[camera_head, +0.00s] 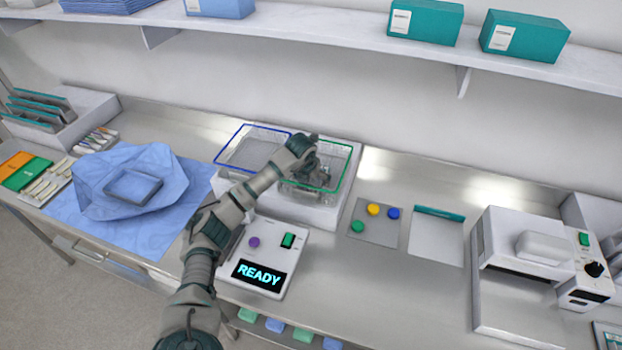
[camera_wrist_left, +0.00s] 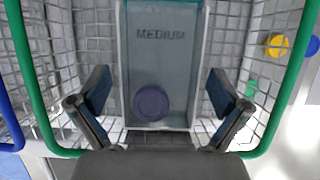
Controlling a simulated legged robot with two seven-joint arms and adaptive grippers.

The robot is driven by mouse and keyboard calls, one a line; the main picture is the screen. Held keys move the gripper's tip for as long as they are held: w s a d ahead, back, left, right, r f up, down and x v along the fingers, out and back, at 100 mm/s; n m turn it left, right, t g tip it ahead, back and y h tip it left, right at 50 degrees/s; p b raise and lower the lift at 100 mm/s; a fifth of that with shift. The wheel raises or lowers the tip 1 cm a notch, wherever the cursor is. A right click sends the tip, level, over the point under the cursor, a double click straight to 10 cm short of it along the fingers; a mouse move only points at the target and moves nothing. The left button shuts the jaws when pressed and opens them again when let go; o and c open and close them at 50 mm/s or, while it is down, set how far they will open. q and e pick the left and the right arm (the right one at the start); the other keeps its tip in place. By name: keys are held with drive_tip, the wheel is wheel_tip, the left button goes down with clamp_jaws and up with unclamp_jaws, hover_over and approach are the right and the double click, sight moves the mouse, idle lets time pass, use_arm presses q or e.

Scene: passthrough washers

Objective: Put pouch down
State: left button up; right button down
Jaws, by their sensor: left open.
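The pouch (camera_wrist_left: 158,62) is a clear grey-blue packet with a teal top edge, the word MEDIUM and a purple disc (camera_wrist_left: 151,103). In the left wrist view it lies inside the green-rimmed wire basket (camera_wrist_left: 276,118). My left gripper (camera_wrist_left: 158,76) is open, with one finger on each side of the pouch and a visible gap on both sides. In the head view my left gripper (camera_head: 316,172) is down over the green-rimmed basket (camera_head: 347,168) and hides much of its inside. My right gripper is not in view.
A blue-rimmed basket (camera_head: 232,141) stands left of the green one. A control box (camera_head: 266,262) reading READY stands in front. A blue cloth (camera_head: 160,170) with a tray lies left. Coloured buttons (camera_head: 374,210) and a white machine (camera_head: 520,245) are right. A shelf (camera_head: 330,34) runs above.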

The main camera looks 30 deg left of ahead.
use_arm(q)
drive_tip(key=v, duration=1.2)
drive_tip(key=shift+b, duration=0.3)
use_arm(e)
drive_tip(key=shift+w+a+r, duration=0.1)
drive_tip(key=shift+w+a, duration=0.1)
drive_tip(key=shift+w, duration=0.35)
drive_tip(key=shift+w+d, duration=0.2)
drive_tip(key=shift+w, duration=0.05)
